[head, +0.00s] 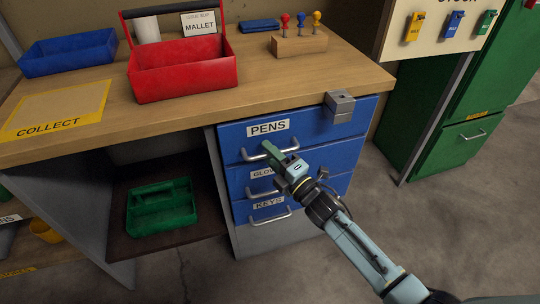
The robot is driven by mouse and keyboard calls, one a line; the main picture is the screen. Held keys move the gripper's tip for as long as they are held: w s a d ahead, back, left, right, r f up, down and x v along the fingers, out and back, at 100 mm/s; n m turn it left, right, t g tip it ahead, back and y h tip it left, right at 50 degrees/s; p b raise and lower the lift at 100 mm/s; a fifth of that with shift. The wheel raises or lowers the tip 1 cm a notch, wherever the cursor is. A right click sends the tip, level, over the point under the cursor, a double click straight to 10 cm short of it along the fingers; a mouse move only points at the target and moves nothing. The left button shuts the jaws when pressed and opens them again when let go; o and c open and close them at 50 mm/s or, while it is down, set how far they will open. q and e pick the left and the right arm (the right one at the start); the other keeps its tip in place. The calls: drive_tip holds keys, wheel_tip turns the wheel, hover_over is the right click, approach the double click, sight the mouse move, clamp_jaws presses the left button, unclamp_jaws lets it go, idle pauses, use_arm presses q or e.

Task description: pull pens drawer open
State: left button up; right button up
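The pens drawer (316,129) is the top drawer of the blue drawer unit under the workbench. Its front carries a white PENS label and looks flush with the unit, so it stands closed. Its metal bar handle (253,157) runs below the label. My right gripper (272,150) comes in from the lower right, with its greenish fingers at the middle of this handle and covering part of it. I cannot tell whether the fingers are closed around the bar or only in front of it. My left gripper is not in view.
Two lower drawers, one labelled KEYS (268,204), have similar handles; my gripper partly covers the middle one. A grey block (340,104) sits at the bench edge above the pens drawer. A red tote (185,82) stands on the bench. Floor is clear before the drawers.

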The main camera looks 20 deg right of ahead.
drive_tip(key=shift+w, duration=0.15)
clamp_jaws()
idle(0.4)
